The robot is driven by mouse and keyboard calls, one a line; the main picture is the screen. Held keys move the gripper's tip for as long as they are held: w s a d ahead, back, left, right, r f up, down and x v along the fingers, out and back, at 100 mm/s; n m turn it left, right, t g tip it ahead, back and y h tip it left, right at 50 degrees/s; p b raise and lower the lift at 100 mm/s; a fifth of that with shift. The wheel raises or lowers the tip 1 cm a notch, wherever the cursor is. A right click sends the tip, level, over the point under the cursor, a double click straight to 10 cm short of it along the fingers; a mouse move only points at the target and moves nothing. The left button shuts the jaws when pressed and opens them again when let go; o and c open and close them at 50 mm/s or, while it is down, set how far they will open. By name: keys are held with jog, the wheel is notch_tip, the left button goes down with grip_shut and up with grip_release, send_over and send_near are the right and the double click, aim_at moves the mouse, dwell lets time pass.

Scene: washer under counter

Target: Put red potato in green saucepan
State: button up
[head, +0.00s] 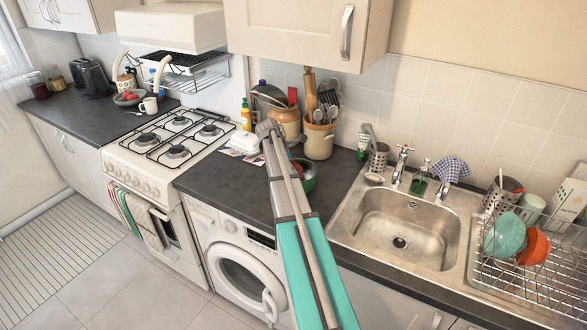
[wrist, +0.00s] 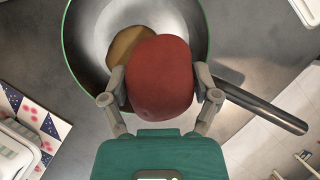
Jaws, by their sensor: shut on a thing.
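My gripper (wrist: 160,79) is shut on the red potato (wrist: 161,88), with one finger on each side of it. The green saucepan (wrist: 191,22) is a grey metal pan with a green rim and a dark handle. The potato overlaps the saucepan's opening in the wrist view; its exact height over the pan is hard to tell. A brown potato-like thing (wrist: 126,44) lies in the saucepan, partly hidden by the red potato. In the head view the saucepan (head: 309,184) stands on the counter, mostly hidden behind my arm.
The sink (head: 400,220) is to the right of the saucepan, with a dish rack (head: 530,280) beyond it. A utensil crock (head: 319,143) stands behind. The gas stove (head: 170,140) is to the left. Bare counter (head: 225,185) lies left of my arm.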

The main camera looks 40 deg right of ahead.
jog(key=shift+f+b, duration=0.5)
jog(key=shift+f, duration=0.1)
jog(key=o, duration=1)
jog(key=shift+r, duration=0.25)
jog(key=shift+r+p, duration=0.7)
jog(key=shift+p, duration=0.25)
jog(key=p+v, duration=1)
jog(key=v, duration=0.1)
jog(key=shift+a+r, duration=0.15)
jog(key=shift+a, duration=0.05)
jog(key=shift+w, duration=0.1)
